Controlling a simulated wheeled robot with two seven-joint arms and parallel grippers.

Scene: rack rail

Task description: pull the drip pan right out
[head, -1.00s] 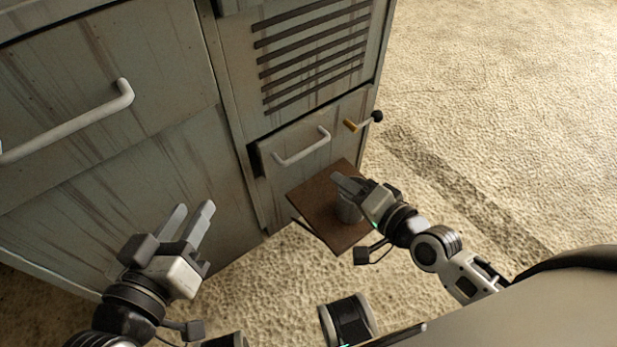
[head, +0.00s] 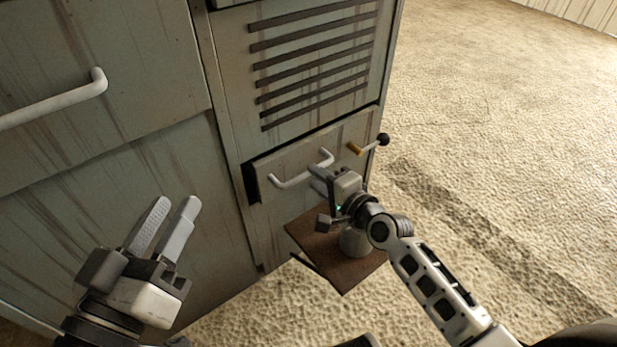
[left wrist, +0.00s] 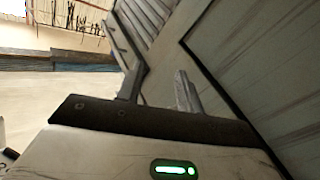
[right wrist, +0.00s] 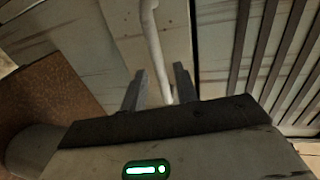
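The drip pan's front appears to be the low grey panel (head: 299,161) under the vent slats, with a white bar handle (head: 290,180). It stands slightly proud of the cabinet, with a dark gap at its left edge. My right gripper (head: 316,179) is open at the handle's right part. In the right wrist view the handle (right wrist: 151,40) runs down between the two spread fingers (right wrist: 160,90); contact cannot be told. My left gripper (head: 175,212) is open and empty, in front of the large lower left panel.
A brown shelf (head: 310,236) sticks out below the pan, with a grey metal cup (head: 353,242) on it, under my right wrist. A brass-coloured lever (head: 358,149) with a black knob is right of the handle. A larger drawer handle (head: 55,104) is at upper left. Floor at right is clear.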

